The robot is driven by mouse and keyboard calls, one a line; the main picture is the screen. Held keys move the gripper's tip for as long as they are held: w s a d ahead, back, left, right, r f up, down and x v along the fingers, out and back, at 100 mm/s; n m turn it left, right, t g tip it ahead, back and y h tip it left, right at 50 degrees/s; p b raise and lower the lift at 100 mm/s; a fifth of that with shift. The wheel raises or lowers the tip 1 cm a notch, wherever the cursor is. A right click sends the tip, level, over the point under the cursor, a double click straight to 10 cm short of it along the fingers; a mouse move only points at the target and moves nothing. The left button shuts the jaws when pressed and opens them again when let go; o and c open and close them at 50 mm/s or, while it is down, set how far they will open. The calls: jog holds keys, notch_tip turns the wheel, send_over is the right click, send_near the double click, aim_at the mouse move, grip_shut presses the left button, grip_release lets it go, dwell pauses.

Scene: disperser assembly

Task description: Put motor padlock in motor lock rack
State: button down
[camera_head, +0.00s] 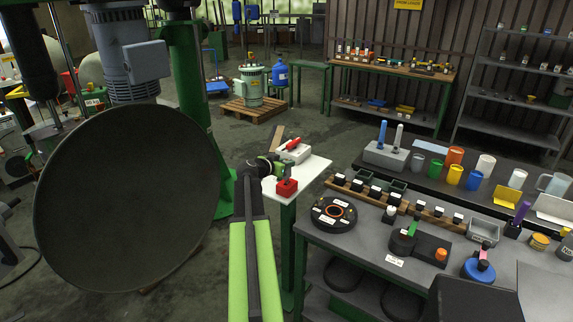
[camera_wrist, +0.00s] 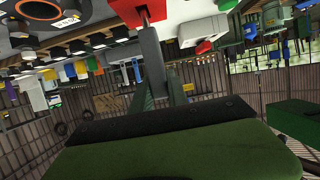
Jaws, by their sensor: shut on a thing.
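A red padlock-like block (camera_head: 287,187) is at the tip of my gripper (camera_head: 283,171). The gripper is shut on it, over the front of a small white stand top (camera_head: 315,170). The red block also shows at the top of the wrist view (camera_wrist: 126,12), by the grey finger (camera_wrist: 150,50), partly cut off by the frame edge. I cannot tell whether it touches the stand. I cannot tell for sure which thing is the motor lock rack; a wooden rack with several black, white-labelled pieces (camera_head: 363,191) lies on the bench to the right.
A white box with a red switch (camera_head: 293,150) sits on the stand just behind the gripper. The dark bench (camera_head: 330,236) to the right is crowded with cups, a round black fixture (camera_head: 334,212) and tools. A large dark disc (camera_head: 125,200) fills the left.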

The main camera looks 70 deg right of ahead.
jog(key=shift+f+b, duration=1.25)
jog(key=shift+f, duration=0.05)
jog(key=c, duration=1.2)
grip_release()
jog(key=p+v, duration=0.6)
jog(key=v, duration=1.1)
jog(key=shift+r, duration=0.15)
jog(key=shift+a, duration=0.15)
